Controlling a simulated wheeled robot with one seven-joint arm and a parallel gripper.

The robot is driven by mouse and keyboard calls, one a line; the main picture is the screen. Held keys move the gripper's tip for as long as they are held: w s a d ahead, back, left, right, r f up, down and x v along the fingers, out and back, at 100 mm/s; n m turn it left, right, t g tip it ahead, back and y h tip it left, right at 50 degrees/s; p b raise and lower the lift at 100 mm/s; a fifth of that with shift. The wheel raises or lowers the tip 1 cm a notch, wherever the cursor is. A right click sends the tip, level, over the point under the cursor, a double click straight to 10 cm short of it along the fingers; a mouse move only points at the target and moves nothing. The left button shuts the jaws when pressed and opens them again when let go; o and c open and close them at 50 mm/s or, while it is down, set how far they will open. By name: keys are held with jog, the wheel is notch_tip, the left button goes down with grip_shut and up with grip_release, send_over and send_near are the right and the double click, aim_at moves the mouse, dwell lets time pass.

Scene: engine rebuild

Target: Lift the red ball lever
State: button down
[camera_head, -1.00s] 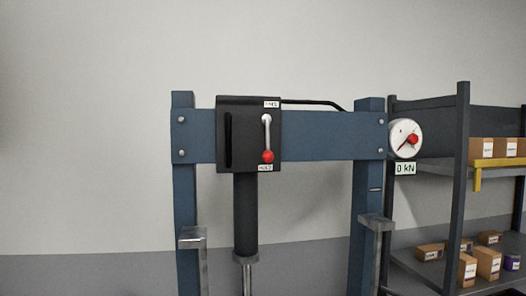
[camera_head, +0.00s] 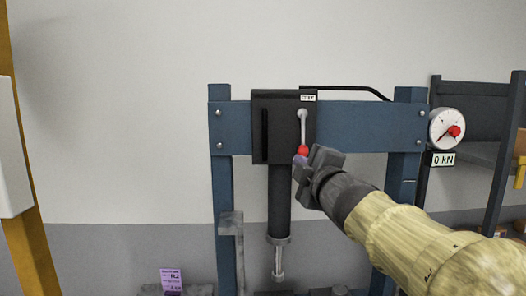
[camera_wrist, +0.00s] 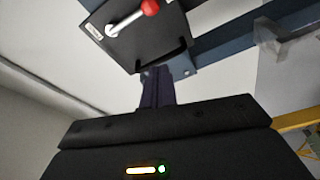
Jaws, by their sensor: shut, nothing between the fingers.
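The red ball lever (camera_head: 303,150) hangs down from its pivot on the black valve box (camera_head: 283,104) of the blue press, with the red ball at its lower end. In the wrist view the red ball (camera_wrist: 150,7) and its silver rod are at the top edge, beyond the fingers. My gripper (camera_head: 300,160) is just under the ball in the head view, its fingers shut and empty. In the wrist view the fingers (camera_wrist: 156,88) are together below the box's lower edge. I cannot tell whether they touch the ball.
The press frame (camera_head: 363,125) has a dial gauge (camera_head: 446,129) at right, above a sign reading 0 kN (camera_head: 443,159). A dark ram cylinder (camera_head: 281,200) hangs below the valve box. A yellow post (camera_head: 25,190) stands at left, and a shelf (camera_head: 485,155) at right.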

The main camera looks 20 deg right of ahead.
aim_at(303, 133)
jog(key=w+d+p, duration=0.4)
jog(key=w+p, duration=0.2)
jog(key=w, duration=0.4)
jog(key=shift+w+d+f, duration=0.25)
jog(key=shift+w+f, duration=0.05)
jog(key=shift+w, duration=0.1)
jog(key=shift+w, duration=0.1)
